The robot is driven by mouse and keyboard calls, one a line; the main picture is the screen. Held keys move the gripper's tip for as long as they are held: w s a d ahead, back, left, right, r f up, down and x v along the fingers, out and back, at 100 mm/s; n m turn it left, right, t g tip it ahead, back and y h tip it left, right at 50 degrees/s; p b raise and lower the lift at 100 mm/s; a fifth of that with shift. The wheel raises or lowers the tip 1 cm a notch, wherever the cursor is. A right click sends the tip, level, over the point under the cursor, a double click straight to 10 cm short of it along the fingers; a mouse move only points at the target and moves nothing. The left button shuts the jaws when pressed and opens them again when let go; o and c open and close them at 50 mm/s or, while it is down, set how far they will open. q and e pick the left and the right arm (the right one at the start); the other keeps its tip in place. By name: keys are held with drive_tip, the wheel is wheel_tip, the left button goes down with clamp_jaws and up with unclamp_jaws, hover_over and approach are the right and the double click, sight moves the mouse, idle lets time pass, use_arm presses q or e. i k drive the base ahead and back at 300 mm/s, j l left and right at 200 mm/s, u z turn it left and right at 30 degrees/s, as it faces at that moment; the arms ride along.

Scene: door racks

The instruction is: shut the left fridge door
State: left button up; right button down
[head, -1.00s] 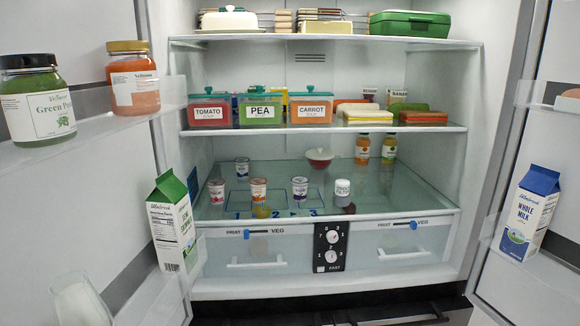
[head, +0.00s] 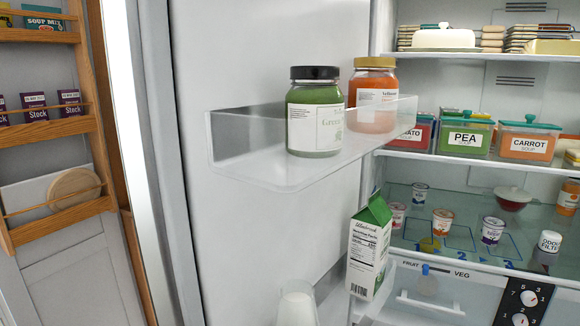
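The left fridge door (head: 260,45) stands open, its inner side facing me. Its upper clear shelf (head: 235,170) holds a green jar with a black lid (head: 316,112) and an orange jar with a gold lid (head: 374,94). Lower on the door stand a green-and-white carton (head: 369,247) and a white, cup-like item (head: 297,306), cut off by the bottom edge. The fridge interior (head: 455,180) shows to the right of the door. Neither of my grippers is in view.
A wooden door rack (head: 95,125) with soup mix, stock boxes and a round wooden board stands at the left. Inside the fridge are soup containers (head: 527,140), small cups on a glass shelf and a drawer (head: 428,285). The right door is out of view.

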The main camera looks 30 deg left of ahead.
sight(223, 215)
drive_tip(key=j+z, duration=0.15)
drive_tip(key=j, duration=0.35)
drive_tip(key=j+z, duration=0.15)
drive_tip(key=j, duration=0.3)
drive_tip(key=k+j+z, duration=0.1)
drive_tip(key=j, duration=0.35)
drive_tip(key=j+z, duration=0.15)
drive_tip(key=j, duration=0.35)
drive_tip(key=k+j+z, duration=0.15)
drive_tip(key=j, duration=0.3)
